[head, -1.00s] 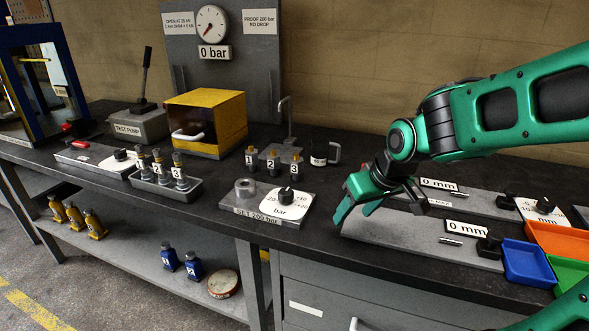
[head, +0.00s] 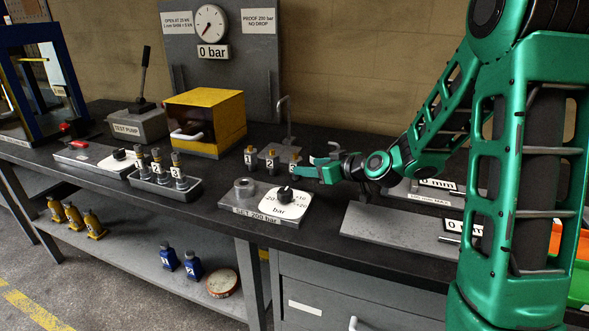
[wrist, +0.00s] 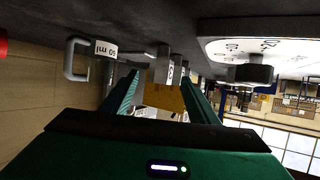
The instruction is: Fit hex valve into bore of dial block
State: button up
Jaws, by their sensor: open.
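The dial block (head: 232,206), marked "SET 200 bar", sits near the bench's front edge. It has a raised round bore (head: 245,187) at its left and a white dial plate with a black knob (head: 284,194). Numbered valve-like pieces stand in a row behind it: piece 1 (head: 249,157), piece 2 (head: 271,164) and piece 3, partly hidden by my gripper. Similar numbered pieces (head: 157,163) stand in a grey tray. My gripper (head: 303,171) is open and level beside piece 3. In the wrist view, grey labelled pieces (wrist: 176,74) show beyond the open fingers (wrist: 157,92); contact cannot be told.
A yellow box (head: 205,122) and a gauge panel (head: 220,75) stand behind. A long grey plate (head: 395,232) lies to the right. Bare bench lies in front of the tray.

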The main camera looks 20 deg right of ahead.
jog(key=x, duration=0.8)
jog(key=shift+a, duration=0.15)
grip_shut()
